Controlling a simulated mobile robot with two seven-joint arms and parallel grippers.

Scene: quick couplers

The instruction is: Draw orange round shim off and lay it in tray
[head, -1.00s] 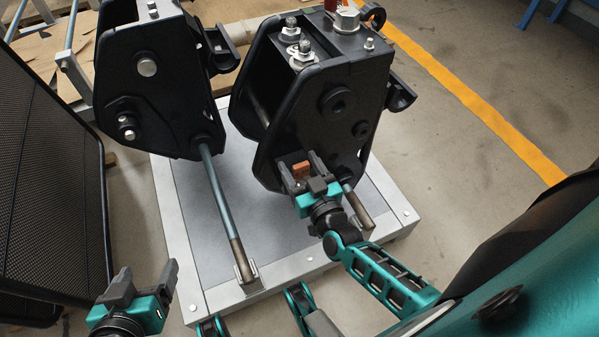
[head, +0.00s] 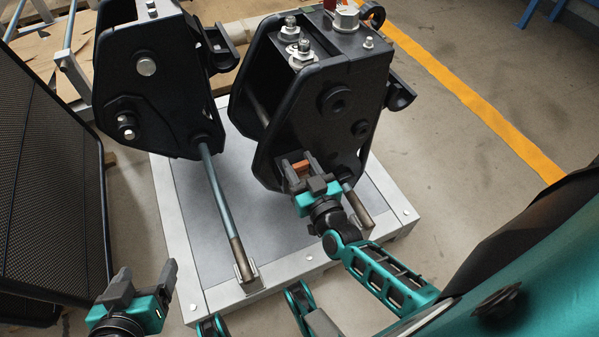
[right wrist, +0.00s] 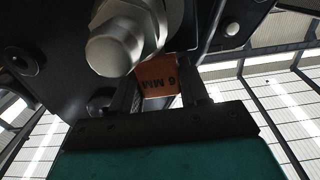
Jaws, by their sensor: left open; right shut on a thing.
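The orange shim (head: 301,166) shows as a small orange tab at the lower front of the right-hand black coupler (head: 318,112). In the right wrist view the shim (right wrist: 159,78) carries the dark marking "6 MM", seen upside down. My right gripper (head: 300,164) is shut on this tab, one finger on each side. The rest of the shim is hidden, so I cannot tell its round shape or how far it sits on the coupler. My left gripper (head: 147,279) is open and empty at the lower left, apart from the couplers. I cannot make out a tray.
A second black coupler (head: 155,85) stands to the left, with a rod (head: 220,205) reaching down to the platform's front edge (head: 290,269). In the right wrist view a large bolt end (right wrist: 115,48) is close to the fingers. A dark mesh panel (head: 50,180) stands at far left.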

